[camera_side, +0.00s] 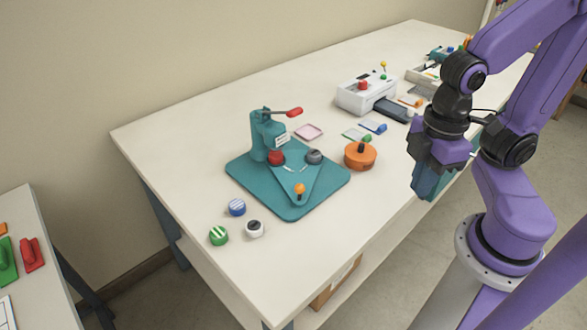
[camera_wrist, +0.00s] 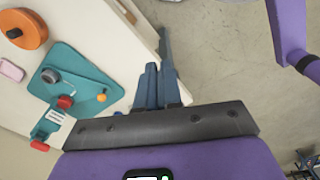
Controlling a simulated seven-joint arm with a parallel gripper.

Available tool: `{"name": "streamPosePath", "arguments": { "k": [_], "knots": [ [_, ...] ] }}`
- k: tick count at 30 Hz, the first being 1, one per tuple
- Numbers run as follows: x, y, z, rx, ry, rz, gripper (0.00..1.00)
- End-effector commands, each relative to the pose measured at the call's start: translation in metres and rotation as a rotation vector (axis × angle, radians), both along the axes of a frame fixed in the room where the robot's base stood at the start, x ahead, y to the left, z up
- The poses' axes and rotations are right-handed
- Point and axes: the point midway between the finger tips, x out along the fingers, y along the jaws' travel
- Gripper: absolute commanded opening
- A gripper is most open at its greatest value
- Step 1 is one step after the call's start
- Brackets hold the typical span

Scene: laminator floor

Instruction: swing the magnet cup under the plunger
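The teal badge press (camera_side: 262,140) stands on a teal base (camera_side: 240,173) on the white table. It has a red lever handle (camera_side: 294,112). A swing plate (camera_side: 300,172) on the base carries a red cup (camera_side: 276,158) at the press head and a dark grey cup (camera_side: 314,157) to the right, clear of it. I cannot tell which is the magnet cup. An orange knob (camera_side: 299,189) stands at the plate's front corner. The press also shows in the wrist view (camera_wrist: 75,75). My gripper (camera_side: 428,188) is away to the right of the press, its fingers (camera_wrist: 160,82) together and empty.
An orange round container (camera_side: 360,156) with a dark knob stands right of the press. Blue (camera_side: 237,207), green (camera_side: 218,236) and white (camera_side: 254,229) round pieces lie in front left. A pink tile (camera_side: 308,132) lies behind. A white laminator (camera_side: 362,94) stands farther back.

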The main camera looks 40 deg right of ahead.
Motion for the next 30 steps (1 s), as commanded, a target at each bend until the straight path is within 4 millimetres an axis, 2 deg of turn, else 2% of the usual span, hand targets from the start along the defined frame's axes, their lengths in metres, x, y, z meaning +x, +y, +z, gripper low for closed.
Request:
{"name": "streamPosePath", "arguments": {
  "k": [1,3,4,8,17,24,30],
  "knots": [
    [0.0,0.0,0.0,0.0,0.001,-0.003,0.23],
    [0.003,0.002,0.0,0.003,0.006,-0.024,0.46],
    [0.006,0.003,0.001,0.006,0.01,-0.04,0.52],
    [0.025,0.011,0.003,0.027,0.039,-0.165,0.52],
    [0.105,0.024,0.008,0.123,0.127,-0.593,0.52],
    [0.18,0.01,0.01,0.223,0.177,-0.934,0.52],
    [0.228,-0.012,0.01,0.297,0.198,-1.147,0.52]
  ]
}}
